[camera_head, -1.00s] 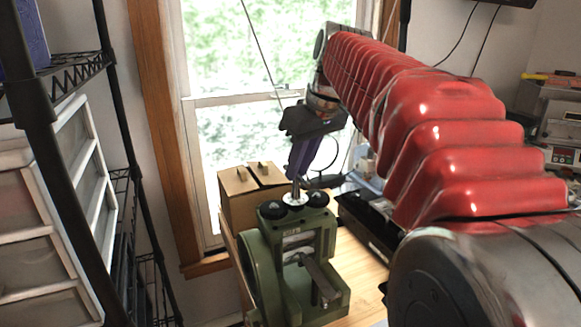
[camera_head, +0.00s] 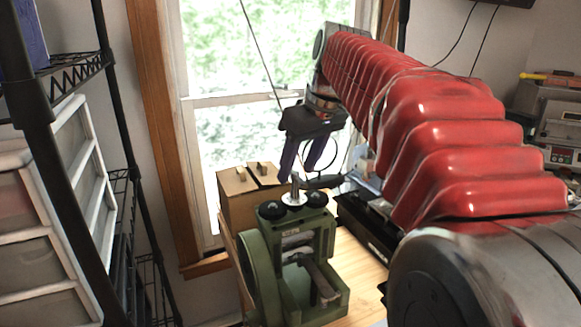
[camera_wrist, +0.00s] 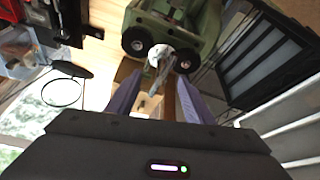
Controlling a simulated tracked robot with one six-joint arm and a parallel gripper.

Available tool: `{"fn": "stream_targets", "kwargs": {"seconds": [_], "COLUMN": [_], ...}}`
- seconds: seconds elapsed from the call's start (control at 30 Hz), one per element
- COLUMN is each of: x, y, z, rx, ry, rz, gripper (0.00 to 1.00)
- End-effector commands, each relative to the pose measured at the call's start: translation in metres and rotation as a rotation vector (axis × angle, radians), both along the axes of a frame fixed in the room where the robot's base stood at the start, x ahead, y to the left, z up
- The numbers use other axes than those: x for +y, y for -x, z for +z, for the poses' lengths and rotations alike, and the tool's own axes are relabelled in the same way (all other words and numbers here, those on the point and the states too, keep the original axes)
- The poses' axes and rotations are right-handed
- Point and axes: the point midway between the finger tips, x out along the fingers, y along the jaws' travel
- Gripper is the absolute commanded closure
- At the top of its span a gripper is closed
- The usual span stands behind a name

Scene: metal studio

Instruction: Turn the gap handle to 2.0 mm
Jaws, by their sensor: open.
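A green rolling mill (camera_head: 258,262) stands on the wooden bench. On its top, a gap handle (camera_head: 295,186) with a grey metal post rises from a white dial (camera_head: 287,199) between two black round knobs. My gripper (camera_head: 297,174) has purple fingers spread apart, just above the handle's top in the head view. In the wrist view the handle (camera_wrist: 158,76) lies between the open fingers (camera_wrist: 158,80), with clear space to both, and the white dial (camera_wrist: 153,51) is beyond it. The dial's markings are too small to read.
A cardboard-brown box (camera_head: 238,208) stands behind the mill, near the window. A black device (camera_head: 365,228) lies to the mill's right on the bench. A wire shelf and white drawers (camera_head: 75,200) stand at the left.

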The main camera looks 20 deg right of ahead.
Motion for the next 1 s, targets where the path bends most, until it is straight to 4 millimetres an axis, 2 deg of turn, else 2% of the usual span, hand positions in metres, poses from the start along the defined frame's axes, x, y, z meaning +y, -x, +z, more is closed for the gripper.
{"fn": "stream_targets", "kwargs": {"seconds": [0.27,0.47,1.0], "x": [0.0,-0.001,-0.01], "y": [0.0,0.005,0.037], "z": [0.001,0.014,0.094], "rx": [0.0,-0.002,-0.002], "ry": [-0.001,0.0,0.0], "rz": [0.0,0.0,-0.001], "gripper": [0.52,0.52,0.52]}}
